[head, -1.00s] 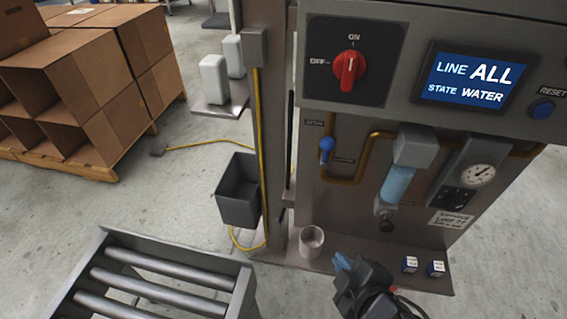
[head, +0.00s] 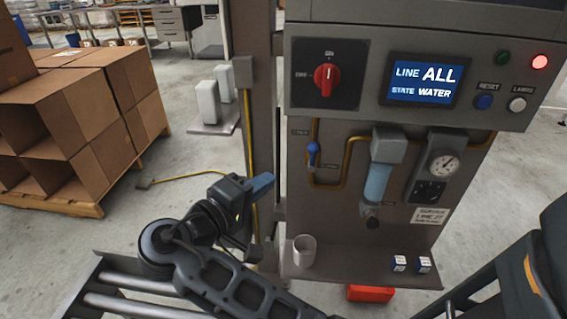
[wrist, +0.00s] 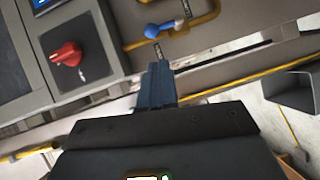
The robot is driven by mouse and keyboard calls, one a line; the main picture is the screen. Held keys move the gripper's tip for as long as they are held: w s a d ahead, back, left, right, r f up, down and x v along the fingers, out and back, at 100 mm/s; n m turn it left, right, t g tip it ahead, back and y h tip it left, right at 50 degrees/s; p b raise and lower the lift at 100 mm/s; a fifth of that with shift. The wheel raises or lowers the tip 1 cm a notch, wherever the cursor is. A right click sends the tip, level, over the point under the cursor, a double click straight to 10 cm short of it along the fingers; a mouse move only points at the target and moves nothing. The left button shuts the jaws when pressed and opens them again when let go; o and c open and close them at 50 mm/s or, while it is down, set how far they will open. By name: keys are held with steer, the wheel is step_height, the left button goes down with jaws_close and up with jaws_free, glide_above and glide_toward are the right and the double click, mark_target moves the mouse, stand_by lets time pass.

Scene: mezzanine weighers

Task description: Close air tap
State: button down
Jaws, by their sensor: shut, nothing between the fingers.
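The air tap has a blue handle (head: 313,155) on a yellow pipe (head: 331,185) on the grey machine panel. The handle stands roughly upright, in line with the vertical run of pipe. In the wrist view the blue handle (wrist: 152,30) is just beyond my fingertips. My gripper (head: 272,180) is shut and empty. It is left of the tap and a little lower in the head view, apart from it. The gripper (wrist: 158,68) also shows in the wrist view, with its blue fingers together.
A red rotary knob (head: 327,78) and a screen (head: 424,80) reading "LINE ALL, STATE WATER" sit above the tap. A cup (head: 304,250) and two small boxes (head: 399,263) stand on the ledge below. A grey post (head: 257,130) is close behind my gripper.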

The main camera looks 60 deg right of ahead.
mark_target(310, 150)
steer(key=shift+w+a+r+m+g, duration=0.2)
steer(key=shift+a+r+m+g, duration=0.3)
steer(key=shift+a+r+g, duration=0.15)
steer(key=p+x, duration=0.1)
steer(key=x, duration=1.3)
steer(key=shift+f, duration=0.1)
